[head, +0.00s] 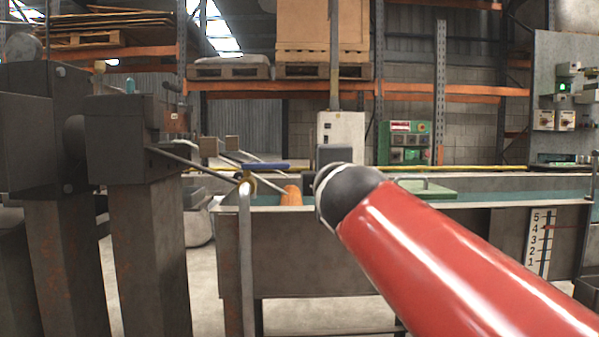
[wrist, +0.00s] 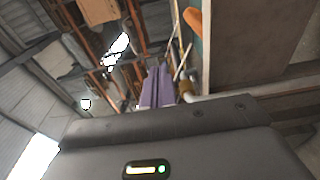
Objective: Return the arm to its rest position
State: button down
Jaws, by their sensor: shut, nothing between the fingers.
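My gripper (wrist: 158,68) shows in the wrist view as two purple fingers close together, with nothing between them. It is clear of the surfaces around it in that view. In the head view my red arm (head: 450,255) reaches in from the lower right to a dark rounded joint, in front of the metal tank (head: 310,245). I cannot make out the gripper in the head view.
An orange object (head: 291,195) stands at the tank's left end, near a blue bar (head: 265,165). Dark machine posts (head: 145,230) rise at the left. A numbered scale (head: 540,240) is on the tank's right. Pallet racks and control boxes stand behind.

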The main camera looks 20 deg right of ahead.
dwell(0.5)
jog(key=s+a+f+m+g+y+p, duration=0.1)
jog(key=s+a+f+m+g+y, duration=0.1)
jog(key=s+f, duration=0.4)
jog(key=s+a+f+m+g+y+p, duration=0.1)
jog(key=s+a+f+m+g, duration=0.4)
jog(key=f, duration=1.1)
jog(key=s+a+f+m+g+y+p, duration=0.1)
jog(key=s+a+f+m+g+y, duration=0.1)
jog(key=s+a+f+m+g, duration=0.2)
jog(key=s+a+f+m, duration=0.1)
jog(key=s+f+m, duration=0.2)
jog(key=f, duration=0.4)
jog(key=shift+s+a+f+y, duration=0.2)
jog(key=shift+s+f+y, duration=0.1)
jog(key=shift+f+y, duration=0.1)
